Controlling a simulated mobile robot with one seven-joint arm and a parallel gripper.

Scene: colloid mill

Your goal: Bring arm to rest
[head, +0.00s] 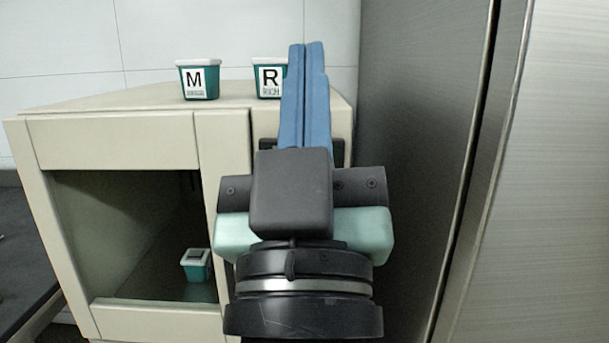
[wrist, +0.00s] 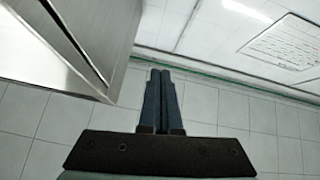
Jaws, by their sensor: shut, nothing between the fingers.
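My gripper (head: 307,50) points upward in the head view, in front of the right part of a cream cabinet. Its two blue fingers lie together with nothing between them. The wrist view also shows my gripper (wrist: 160,75) with its dark fingers side by side, pointing at a tiled wall (wrist: 215,110). The gripper hides part of the cabinet front and part of a tub on its top.
The cream cabinet (head: 110,140) has an open compartment holding a small teal tub (head: 196,265). A tall steel unit (head: 425,150) stands close on the right.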

